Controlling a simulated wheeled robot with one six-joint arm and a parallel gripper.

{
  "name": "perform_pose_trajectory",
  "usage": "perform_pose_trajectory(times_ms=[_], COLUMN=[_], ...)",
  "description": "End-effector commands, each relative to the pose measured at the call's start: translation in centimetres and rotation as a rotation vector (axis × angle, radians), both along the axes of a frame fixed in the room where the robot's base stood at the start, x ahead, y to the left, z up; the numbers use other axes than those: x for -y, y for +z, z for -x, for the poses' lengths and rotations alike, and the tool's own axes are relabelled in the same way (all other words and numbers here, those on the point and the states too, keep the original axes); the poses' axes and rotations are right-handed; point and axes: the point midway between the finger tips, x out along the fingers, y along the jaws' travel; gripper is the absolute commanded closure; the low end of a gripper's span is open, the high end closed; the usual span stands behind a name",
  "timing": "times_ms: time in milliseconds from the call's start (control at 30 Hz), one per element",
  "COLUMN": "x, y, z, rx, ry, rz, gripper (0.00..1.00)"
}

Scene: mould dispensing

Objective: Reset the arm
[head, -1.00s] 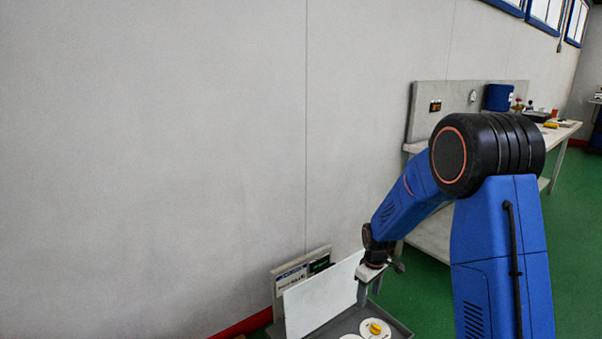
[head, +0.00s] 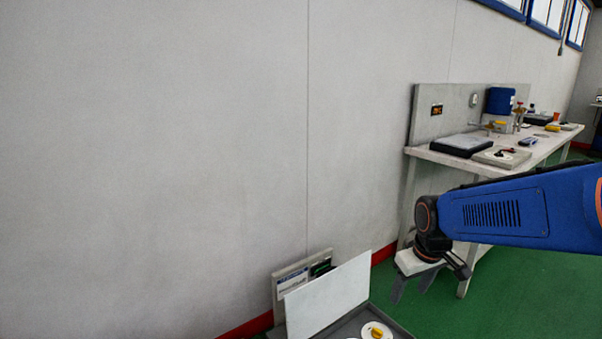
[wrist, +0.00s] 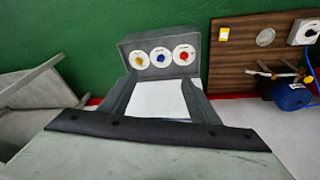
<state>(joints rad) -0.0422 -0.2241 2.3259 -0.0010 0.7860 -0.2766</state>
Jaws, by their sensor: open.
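My gripper (head: 412,284) hangs open and empty in the head view, its two fingers apart and pointing down. It is to the right of the upright white panel (head: 328,298) and apart from it. In the wrist view my two grey fingers reach up from the bottom, with nothing held between them. Beyond them is the grey tray (wrist: 140,42) with three white discs carrying a yellow knob (wrist: 139,63), a blue knob (wrist: 161,58) and a red knob (wrist: 184,56). In the head view the tray is partly cut off, with the yellow-knobbed disc (head: 376,332) showing.
A long workbench (head: 446,158) stands by the wall at the right, holding a dark flat case (head: 460,146), a blue container (head: 499,101) and small items. A sign board (head: 292,282) leans behind the white panel. Green floor is clear right of the tray.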

Motion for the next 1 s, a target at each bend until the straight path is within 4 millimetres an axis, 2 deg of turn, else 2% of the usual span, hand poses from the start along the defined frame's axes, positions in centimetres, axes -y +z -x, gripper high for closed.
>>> perform_pose_trajectory(times_ms=[100,300,700,833,1000], x=[0.4,0.9,1.5,1.7,1.7], y=[1.6,3.4,4.8,4.7,4.5], z=[3.0,7.7,16.9,18.9,20.1], rx=[0.026,0.064,0.133,0.148,0.157], ry=[-0.042,-0.113,-0.248,-0.279,-0.299], rz=[-0.010,-0.031,-0.074,-0.085,-0.093], gripper=[0.44,0.44,0.44,0.44,0.44])
